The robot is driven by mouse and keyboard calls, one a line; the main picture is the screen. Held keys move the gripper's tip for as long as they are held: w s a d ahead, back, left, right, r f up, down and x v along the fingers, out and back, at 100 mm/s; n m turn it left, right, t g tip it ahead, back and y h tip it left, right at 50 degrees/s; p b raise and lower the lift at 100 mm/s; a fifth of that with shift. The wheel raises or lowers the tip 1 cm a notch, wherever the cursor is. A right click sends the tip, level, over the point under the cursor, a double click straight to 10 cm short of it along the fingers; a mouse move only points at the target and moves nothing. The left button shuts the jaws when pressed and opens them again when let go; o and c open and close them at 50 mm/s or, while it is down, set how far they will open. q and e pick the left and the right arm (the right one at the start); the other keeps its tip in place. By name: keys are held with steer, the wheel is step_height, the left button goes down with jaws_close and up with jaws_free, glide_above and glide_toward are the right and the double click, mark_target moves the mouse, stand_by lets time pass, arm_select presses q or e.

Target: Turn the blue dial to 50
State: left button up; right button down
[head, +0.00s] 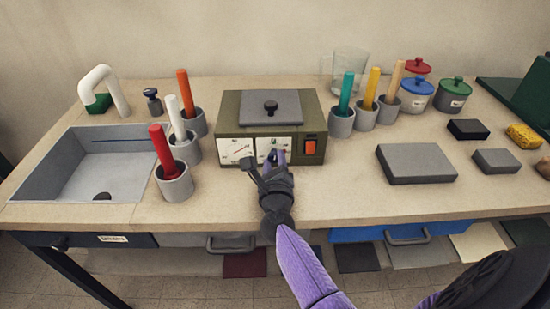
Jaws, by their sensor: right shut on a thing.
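An olive-green box device (230,110) stands on the bench with a grey lid and black knob on top. Its front has a white meter face (237,150) with a red needle at left and a second white scale plate (290,144) in the middle. The blue dial (281,157) sits on that second plate, mostly hidden by my right gripper. My right gripper (274,162) reaches in from the front and is shut on the blue dial. The dial's pointer and most scale numbers are hidden or too small to read. My left gripper is not in view.
An orange switch (310,147) is right of the dial. Grey cups with coloured sticks stand left (174,185) and right (341,122) of the device. A grey block (416,163) lies at right, a sink (80,170) at left. The bench front is clear.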

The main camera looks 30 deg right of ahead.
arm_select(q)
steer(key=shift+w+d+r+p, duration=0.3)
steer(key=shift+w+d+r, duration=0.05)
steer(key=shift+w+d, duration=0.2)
arm_select(e)
steer(key=shift+n, duration=0.8)
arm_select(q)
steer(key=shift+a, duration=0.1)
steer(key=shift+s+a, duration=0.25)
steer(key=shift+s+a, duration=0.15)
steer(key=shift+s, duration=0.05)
arm_select(e)
steer(key=shift+c, duration=1.4)
jaws_free()
steer(key=p+v, duration=0.1)
steer(key=v, duration=0.7)
steer(key=shift+s+a, duration=0.15)
steer(key=shift+s, duration=0.2)
steer(key=shift+s+a, duration=0.3)
steer(key=shift+s, duration=0.2)
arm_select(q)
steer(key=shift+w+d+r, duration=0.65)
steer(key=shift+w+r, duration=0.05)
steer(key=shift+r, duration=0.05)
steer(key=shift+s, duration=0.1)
